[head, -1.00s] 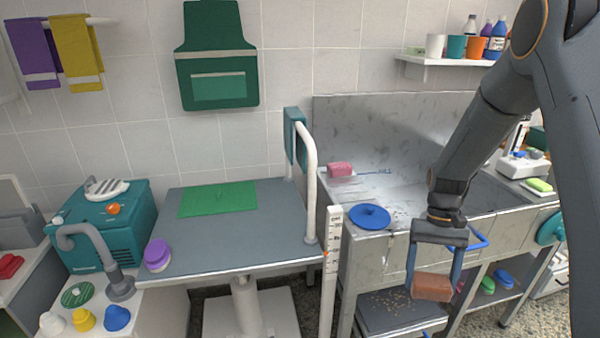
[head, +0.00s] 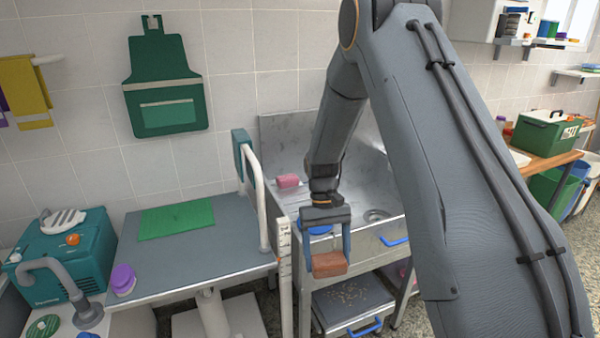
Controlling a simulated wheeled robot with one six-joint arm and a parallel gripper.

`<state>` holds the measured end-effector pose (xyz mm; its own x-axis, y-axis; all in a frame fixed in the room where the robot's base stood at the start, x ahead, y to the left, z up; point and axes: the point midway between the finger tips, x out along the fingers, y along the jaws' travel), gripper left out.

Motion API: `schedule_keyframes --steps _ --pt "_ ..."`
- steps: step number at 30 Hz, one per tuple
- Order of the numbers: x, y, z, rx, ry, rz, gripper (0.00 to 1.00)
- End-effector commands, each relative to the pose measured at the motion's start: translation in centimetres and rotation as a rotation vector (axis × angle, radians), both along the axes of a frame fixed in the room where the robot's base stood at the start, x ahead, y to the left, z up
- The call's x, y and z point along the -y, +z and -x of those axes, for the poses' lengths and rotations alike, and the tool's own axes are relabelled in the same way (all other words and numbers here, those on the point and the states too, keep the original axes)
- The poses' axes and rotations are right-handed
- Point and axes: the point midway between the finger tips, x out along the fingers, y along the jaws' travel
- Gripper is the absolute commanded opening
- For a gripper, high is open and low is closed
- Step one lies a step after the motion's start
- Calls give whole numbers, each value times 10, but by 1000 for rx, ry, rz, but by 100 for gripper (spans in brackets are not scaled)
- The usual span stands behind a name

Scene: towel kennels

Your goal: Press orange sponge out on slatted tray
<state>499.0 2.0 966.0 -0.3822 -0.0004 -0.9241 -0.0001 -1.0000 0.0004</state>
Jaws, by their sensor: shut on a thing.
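My gripper (head: 329,258) is shut on an orange-brown block (head: 330,264), which looks like the orange sponge. It holds the block in the air in front of the steel sink unit (head: 375,260), right of the post at the grooming table. The block hangs level between the two fingers. A pink sponge (head: 288,181) lies on the sink's left ledge, apart from my gripper. I cannot make out a slatted tray for certain; my arm hides part of the sink.
The grey table (head: 210,255) with a green mat (head: 176,219) stands left. A teal box (head: 60,260) is farther left. A shelf tray (head: 350,302) is below the sink.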

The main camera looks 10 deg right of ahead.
Motion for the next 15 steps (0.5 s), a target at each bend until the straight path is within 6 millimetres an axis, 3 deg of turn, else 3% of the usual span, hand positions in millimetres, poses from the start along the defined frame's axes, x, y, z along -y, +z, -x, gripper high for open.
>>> schedule_keyframes --steps 1,7,15 --pt "0 9 3 0 0 0 53" --pt "-2 23 6 -1 -26 0 53" --pt "-28 9 -15 -1 -494 -1 53"
